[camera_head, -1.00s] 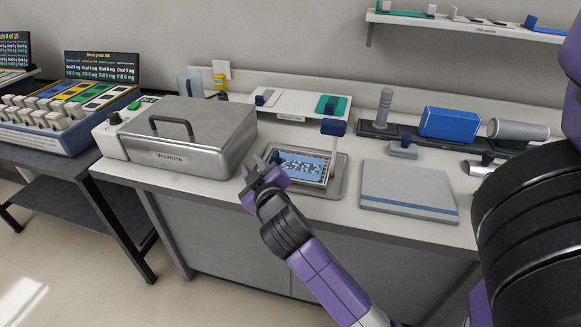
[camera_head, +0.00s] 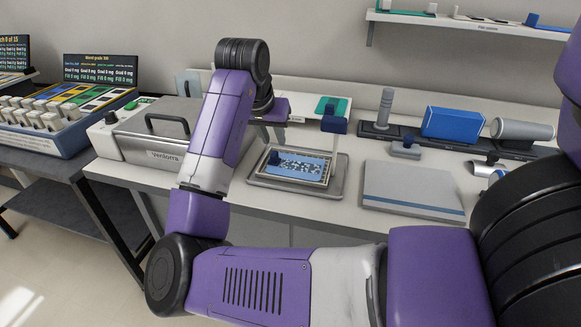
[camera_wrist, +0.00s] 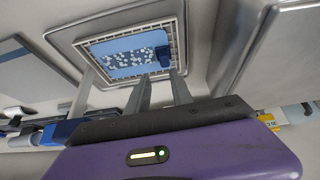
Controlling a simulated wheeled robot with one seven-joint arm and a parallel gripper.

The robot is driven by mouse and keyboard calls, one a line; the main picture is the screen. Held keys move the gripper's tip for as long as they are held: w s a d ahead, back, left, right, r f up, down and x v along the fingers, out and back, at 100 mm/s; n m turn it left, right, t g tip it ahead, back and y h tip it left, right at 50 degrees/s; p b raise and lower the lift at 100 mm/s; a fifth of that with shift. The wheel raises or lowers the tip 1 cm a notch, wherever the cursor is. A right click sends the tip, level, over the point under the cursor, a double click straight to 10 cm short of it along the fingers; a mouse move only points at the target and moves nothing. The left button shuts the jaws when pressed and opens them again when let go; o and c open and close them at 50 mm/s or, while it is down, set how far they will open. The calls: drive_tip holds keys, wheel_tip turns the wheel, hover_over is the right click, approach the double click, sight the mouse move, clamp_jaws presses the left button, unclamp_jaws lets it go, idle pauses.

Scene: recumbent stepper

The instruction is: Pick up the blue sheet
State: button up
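The blue sheet (camera_head: 297,163) lies flat in a pale grid-edged frame (camera_head: 325,183) on a grey tray (camera_head: 318,193), with many small white pieces on it. A small dark blue block or knob (camera_head: 275,157) stands at its left edge. The wrist view also shows the sheet (camera_wrist: 120,45), with the dark blue knob (camera_wrist: 163,55) beyond my fingertips. My gripper (camera_wrist: 160,77) is open and empty, its two fingers apart and pointing toward the sheet's knob side. In the head view my arm hides much of the gripper. I cannot tell the exact height above the sheet.
A metal box with a handle (camera_head: 150,148) stands left of the tray. A post with a dark blue head (camera_head: 334,125) rises behind the tray's right side. A grey flat panel (camera_head: 412,188) lies to the right. A white raised shelf (camera_head: 312,100) is behind.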

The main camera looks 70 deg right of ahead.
sight(274, 154)
drive_tip(key=shift+y, duration=0.6)
drive_tip(key=shift+w+a+b+x, duration=0.1)
drive_tip(key=shift+w+b+x, duration=0.05)
drive_tip(key=shift+x, duration=1)
drive_tip(key=shift+w+a+b+x, duration=0.1)
drive_tip(key=shift+w+b+x, duration=0.1)
drive_tip(key=shift+x, duration=1)
drive_tip(key=shift+w+b+x, duration=0.1)
drive_tip(key=shift+w+x, duration=0.05)
drive_tip(key=shift+x, duration=1)
clamp_jaws()
